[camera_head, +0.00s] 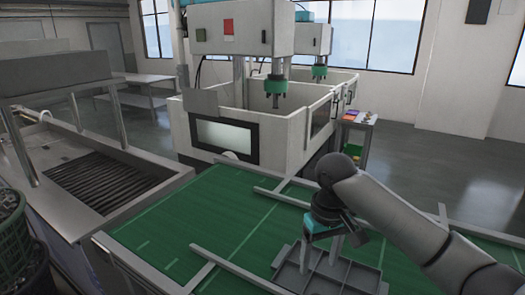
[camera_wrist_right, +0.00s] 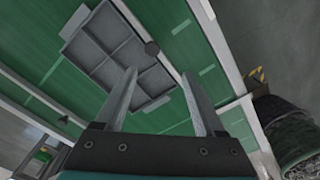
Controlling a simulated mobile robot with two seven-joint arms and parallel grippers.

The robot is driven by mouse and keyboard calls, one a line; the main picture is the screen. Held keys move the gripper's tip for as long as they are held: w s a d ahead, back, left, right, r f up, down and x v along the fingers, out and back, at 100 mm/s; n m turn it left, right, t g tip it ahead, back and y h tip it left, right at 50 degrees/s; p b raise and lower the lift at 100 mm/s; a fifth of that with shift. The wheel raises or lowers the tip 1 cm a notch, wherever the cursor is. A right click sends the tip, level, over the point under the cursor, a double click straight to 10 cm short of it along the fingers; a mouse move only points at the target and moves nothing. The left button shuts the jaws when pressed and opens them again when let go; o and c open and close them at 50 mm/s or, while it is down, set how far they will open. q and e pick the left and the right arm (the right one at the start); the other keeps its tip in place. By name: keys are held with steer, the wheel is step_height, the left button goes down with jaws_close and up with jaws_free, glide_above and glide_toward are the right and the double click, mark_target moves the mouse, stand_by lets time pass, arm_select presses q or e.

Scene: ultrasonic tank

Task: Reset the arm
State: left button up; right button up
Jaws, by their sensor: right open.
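My right gripper (camera_head: 322,251) comes in from the right in the head view and points down over a grey compartment tray (camera_head: 290,283). In the right wrist view the gripper (camera_wrist_right: 162,100) has its two fingers spread apart with nothing between them. The tray (camera_wrist_right: 85,52) shows ahead of the fingers there, with several empty compartments and a small dark round spot near its edge. In the head view the fingers cover part of the tray, and I cannot tell whether they touch it. My left gripper is not in view.
The tray lies on a green table (camera_head: 165,215) with grey rails (camera_head: 235,268). A white tank machine (camera_head: 225,130) stands behind it. A metal sink unit (camera_head: 105,185) is at left, with a green basket (camera_head: 12,240) in front. The table's left part is clear.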

steer(key=s+a+f+n+t+y, duration=0.25)
steer(key=s+a+f, duration=0.55)
steer(key=s+f, duration=0.4)
steer(key=s+d+m+h, duration=0.3)
steer(key=s+d, duration=0.6)
steer(key=s, duration=0.4)
step_height(320, 180, down, 31)
steer(key=s+b, duration=0.2)
steer(key=b, duration=0.7)
steer(key=s+d+f+g+b, duration=0.1)
steer(key=s+f+b, duration=0.2)
steer(key=s+f, duration=0.4)
steer(key=s+d+f+b, duration=0.1)
steer(key=s+f+b, duration=0.3)
steer(key=s+f, duration=0.4)
step_height(320, 180, down, 6)
steer(key=shift+d+f+g, duration=0.1)
steer(key=shift+d+g, duration=0.25)
steer(key=shift+d, duration=0.05)
